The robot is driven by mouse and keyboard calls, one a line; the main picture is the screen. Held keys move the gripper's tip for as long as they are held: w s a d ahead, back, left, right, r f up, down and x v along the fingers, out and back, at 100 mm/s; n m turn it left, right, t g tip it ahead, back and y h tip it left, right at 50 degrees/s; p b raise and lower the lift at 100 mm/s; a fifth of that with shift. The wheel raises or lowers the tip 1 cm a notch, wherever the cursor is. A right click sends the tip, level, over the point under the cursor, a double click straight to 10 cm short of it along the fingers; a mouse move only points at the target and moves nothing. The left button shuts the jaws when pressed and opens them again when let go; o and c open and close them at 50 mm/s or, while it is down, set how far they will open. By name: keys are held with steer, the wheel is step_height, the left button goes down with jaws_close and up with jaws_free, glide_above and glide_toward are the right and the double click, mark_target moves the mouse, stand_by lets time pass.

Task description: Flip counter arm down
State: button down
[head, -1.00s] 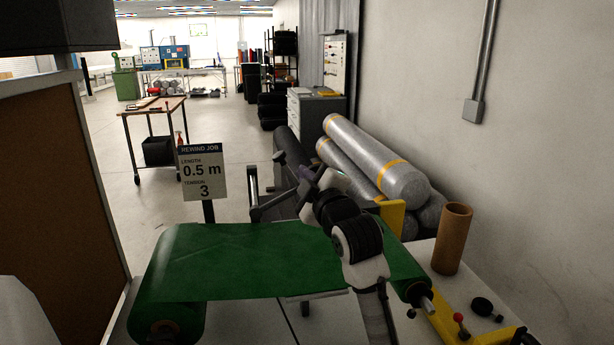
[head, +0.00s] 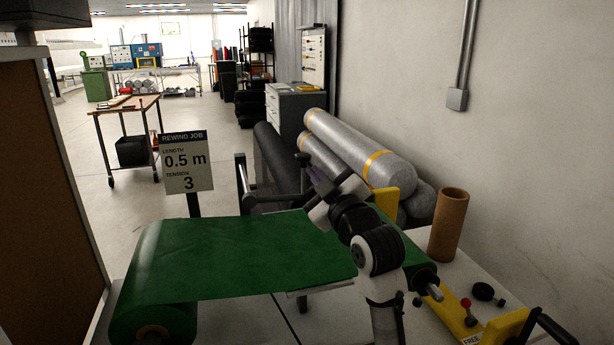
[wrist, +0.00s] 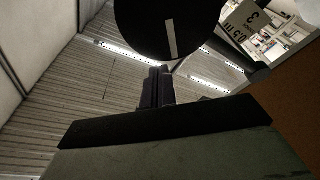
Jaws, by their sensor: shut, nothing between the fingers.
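A dark arm with a bar (head: 275,197) stands behind the green sheet, just left of my gripper in the head view; I take it for the counter arm. In the wrist view a large black disc with a white mark (wrist: 170,38) hangs close in front of my fingers, likely the counter wheel. My gripper (head: 312,175) is above the far edge of the green sheet, near the bar's right end. In the wrist view its fingers (wrist: 157,84) are together and empty, with their tips close to the disc's edge. I cannot tell whether they touch it.
The green sheet (head: 240,255) stretches between two rolls. A sign (head: 187,162) stands at its left back. A brown tube (head: 448,225) and a yellow bracket with a red-knobbed lever (head: 466,303) are at right. Large grey rolls (head: 360,150) lie behind, by the wall.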

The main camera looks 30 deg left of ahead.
mark_target(297, 199)
steer(key=f+m+b, duration=0.1)
steer(key=f+m+t+b, duration=0.1)
steer(key=f+m, duration=0.2)
steer(key=f, duration=0.1)
steer(key=shift+w+d+m+b, duration=0.2)
steer(key=shift+d+m+b, duration=0.1)
steer(key=shift+b, duration=0.1)
steer(key=shift+f+b, duration=0.5)
steer(key=shift+f, duration=0.3)
steer(key=shift+s+a, duration=0.1)
